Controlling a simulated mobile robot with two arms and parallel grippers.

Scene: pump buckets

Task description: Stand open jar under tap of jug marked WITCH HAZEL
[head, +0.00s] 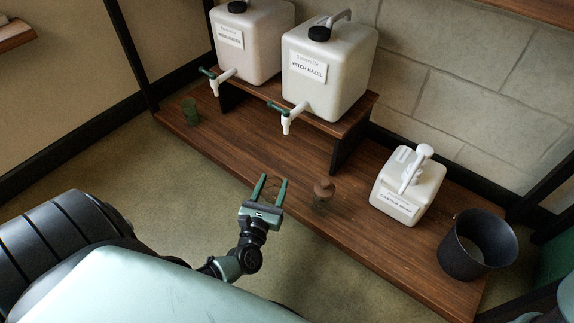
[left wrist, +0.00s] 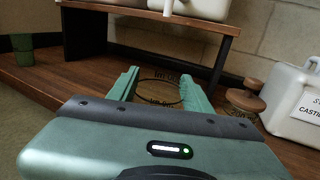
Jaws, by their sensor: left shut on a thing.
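The white jug marked WITCH HAZEL (head: 326,75) stands on a raised wooden shelf, its tap (head: 290,116) pointing out over the front edge. The jar is hard to make out in the head view. It is not under the tap. My right gripper is out of view.
A stoppered glass jar (head: 323,197) stands close right of my left gripper. A ROSE WATER jug (head: 250,45), a green cup (head: 190,112), a CASTILE jug with pump (head: 408,188) and a dark bucket (head: 477,245) stand around. The board below the WITCH HAZEL tap is clear.

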